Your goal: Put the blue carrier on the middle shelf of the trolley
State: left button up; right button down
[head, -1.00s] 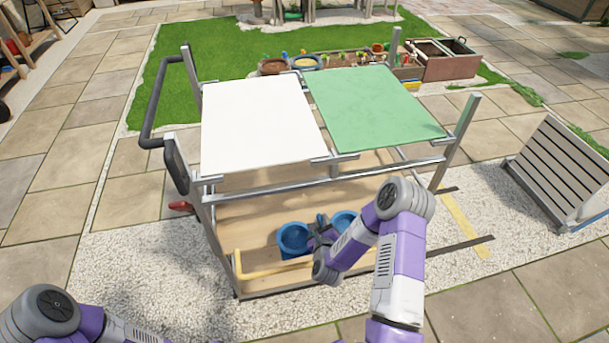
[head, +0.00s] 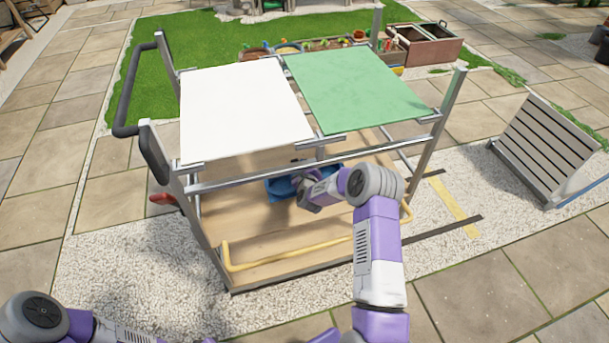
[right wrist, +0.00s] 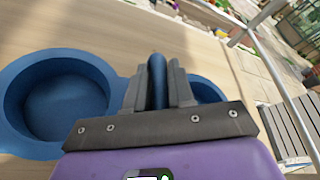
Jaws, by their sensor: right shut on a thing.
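The blue carrier (head: 279,190) has round cups and an upright handle, and shows in the head view below the trolley's upper front bar. My right gripper (head: 307,190) is shut on its handle. In the right wrist view the fingers (right wrist: 158,85) clasp the blue handle, with one cup of the carrier (right wrist: 55,100) at left, empty, and the other mostly hidden behind the gripper. The trolley (head: 262,184) has a pale wooden shelf (head: 250,225) beneath its top. I cannot tell whether the carrier touches a shelf. My left gripper is out of view.
A white panel (head: 243,105) and a green panel (head: 357,88) cover the trolley's top. A yellow rail (head: 285,257) runs along the wooden shelf's front. Metal posts stand at the corners. A grey slatted panel (head: 548,145) leans at right. The wooden shelf's front is clear.

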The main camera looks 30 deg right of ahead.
notch_tip(320, 180, down, 4)
jog(key=shift+r+b, duration=0.2)
jog(key=shift+b, duration=0.55)
jog(key=shift+r, duration=0.1)
jog(key=c, duration=1)
grip_release()
jog(key=shift+o, duration=0.2)
jog(key=p+v, duration=0.3)
jog(key=v, duration=0.9)
jog(key=shift+p, duration=0.4)
